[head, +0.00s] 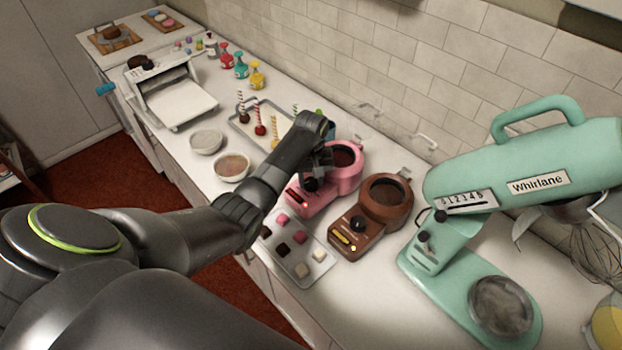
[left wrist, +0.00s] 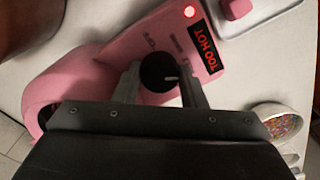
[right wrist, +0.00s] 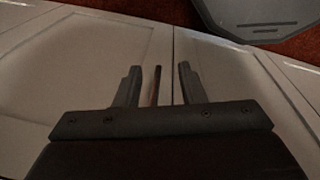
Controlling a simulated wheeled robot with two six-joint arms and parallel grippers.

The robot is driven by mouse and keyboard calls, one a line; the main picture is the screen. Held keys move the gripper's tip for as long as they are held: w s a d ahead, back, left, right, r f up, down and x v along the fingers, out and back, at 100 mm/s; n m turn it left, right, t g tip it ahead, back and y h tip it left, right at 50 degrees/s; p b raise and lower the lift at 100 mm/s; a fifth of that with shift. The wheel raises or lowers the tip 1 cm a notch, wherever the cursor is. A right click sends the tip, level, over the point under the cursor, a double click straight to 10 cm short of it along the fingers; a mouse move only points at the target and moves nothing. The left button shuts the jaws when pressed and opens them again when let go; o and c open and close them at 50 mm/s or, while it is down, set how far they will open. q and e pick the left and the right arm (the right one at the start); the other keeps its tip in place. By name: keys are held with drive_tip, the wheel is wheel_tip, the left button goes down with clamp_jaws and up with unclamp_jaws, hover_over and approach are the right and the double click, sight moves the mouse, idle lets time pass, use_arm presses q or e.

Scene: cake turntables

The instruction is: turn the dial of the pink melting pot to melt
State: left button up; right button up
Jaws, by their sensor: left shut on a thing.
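The pink melting pot (head: 349,178) stands on the counter, with a round dark bowl and a sloping control base. Its black dial (left wrist: 158,72) has a white mark pointing to the right in the left wrist view. Beside the dial, a black panel reads "TOO HOT" in red (left wrist: 202,52), and a red light (left wrist: 189,12) glows. My left gripper (left wrist: 160,82) is shut on the dial, one finger on each side. In the head view my left gripper (head: 311,180) covers much of the base. My right gripper (right wrist: 157,80) is open and empty in front of white cabinet doors.
A brown melting pot (head: 385,205) stands right of the pink one. A tray (head: 305,262) of chocolate and pink pieces lies in front. Bowls (head: 231,167) stand left. A teal mixer (head: 475,225) fills the right side. Behind is a tray (head: 240,128) of striped sticks.

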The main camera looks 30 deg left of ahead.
use_arm(q)
drive_tip(key=shift+r+n, duration=0.1)
drive_tip(key=shift+n, duration=0.3)
drive_tip(key=o, duration=0.9)
drive_tip(key=shift+c, duration=0.2)
drive_tip(key=shift+o, duration=0.6)
